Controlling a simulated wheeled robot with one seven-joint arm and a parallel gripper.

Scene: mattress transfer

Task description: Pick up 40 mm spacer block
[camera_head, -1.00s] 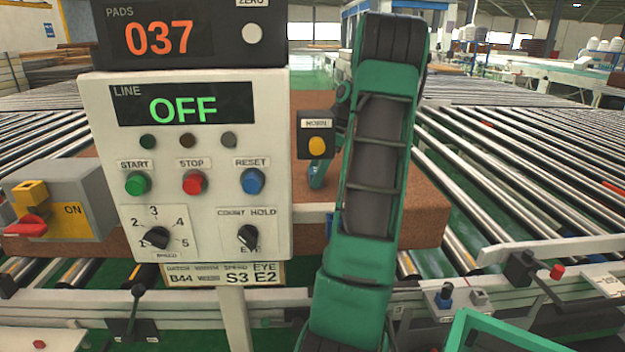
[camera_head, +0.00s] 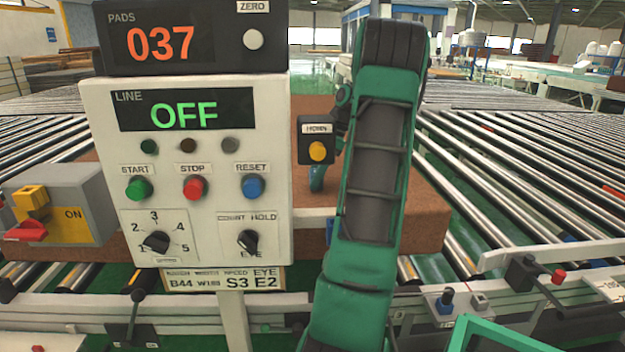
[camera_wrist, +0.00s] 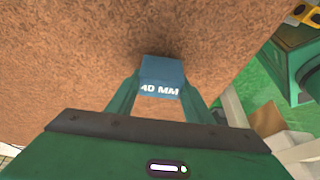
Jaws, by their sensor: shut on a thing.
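The 40 mm spacer block (camera_wrist: 162,76) is blue with white "40 MM" lettering. In the wrist view it sits between the two green fingers of my gripper (camera_wrist: 160,92), which is shut on it. The brown fibrous pad (camera_wrist: 60,70) fills most of the background beyond the block. I cannot tell whether the block touches the pad. In the head view my green arm stands in front of the brown pad (camera_head: 425,205), and the block and fingertips are not clearly visible behind it.
A control panel (camera_head: 185,230) reads LINE OFF, under a counter (camera_head: 200,60) showing 037. A yellow horn button (camera_head: 318,151) is close beside my arm. A grey switch box (camera_head: 80,190) stands at left. Roller conveyors (camera_head: 520,170) spread to the right.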

